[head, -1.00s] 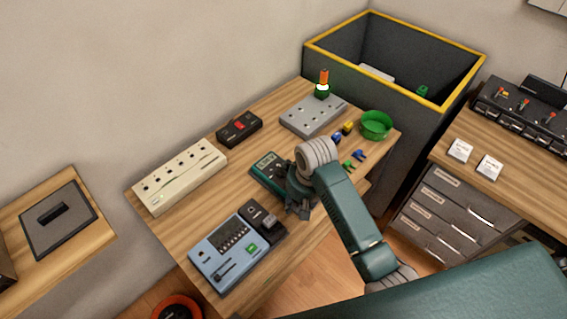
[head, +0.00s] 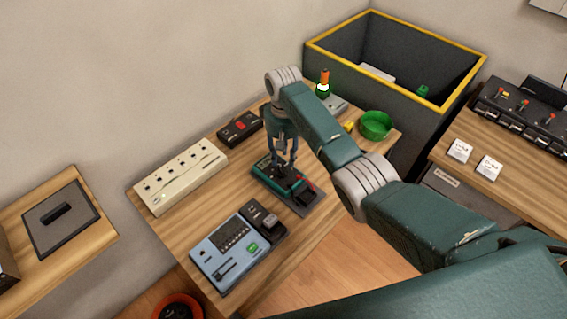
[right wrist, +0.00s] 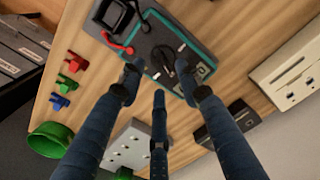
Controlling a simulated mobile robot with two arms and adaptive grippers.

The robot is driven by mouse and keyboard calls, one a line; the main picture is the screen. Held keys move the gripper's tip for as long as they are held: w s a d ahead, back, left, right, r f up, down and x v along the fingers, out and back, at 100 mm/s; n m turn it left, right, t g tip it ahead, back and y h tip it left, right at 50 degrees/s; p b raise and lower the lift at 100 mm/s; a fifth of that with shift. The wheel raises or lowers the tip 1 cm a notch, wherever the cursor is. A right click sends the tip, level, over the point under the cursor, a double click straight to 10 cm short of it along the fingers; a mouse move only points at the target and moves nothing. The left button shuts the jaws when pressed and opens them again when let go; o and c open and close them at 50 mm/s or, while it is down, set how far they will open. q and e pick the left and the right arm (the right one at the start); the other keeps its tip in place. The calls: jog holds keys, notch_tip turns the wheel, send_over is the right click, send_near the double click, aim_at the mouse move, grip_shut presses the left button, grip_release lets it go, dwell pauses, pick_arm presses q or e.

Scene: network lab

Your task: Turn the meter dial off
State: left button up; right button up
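The meter (head: 303,199) is a dark device with a teal border, lying on the wooden table. Its dark dial (right wrist: 164,58) shows in the right wrist view, with white marks beside it and a red lead to its left. My right gripper (head: 284,168) points down over the meter. In the right wrist view my right gripper (right wrist: 164,86) has its fingers spread apart, with nothing between them. The dial lies just beyond the fingertips; I cannot tell whether any finger touches the meter. My left gripper is not in view.
A blue panel (head: 222,262) stands in front of the meter. A beige strip (head: 181,177) and a red-switch box (head: 240,128) lie to the left. A green bowl (head: 376,125) is at the right. A yellow-rimmed dark bin (head: 432,123) stands behind.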

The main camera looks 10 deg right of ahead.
aim_at(283, 168)
notch_tip(283, 168, down, 5)
jog(key=shift+r, duration=0.1)
dwell(0.3)
grip_shut()
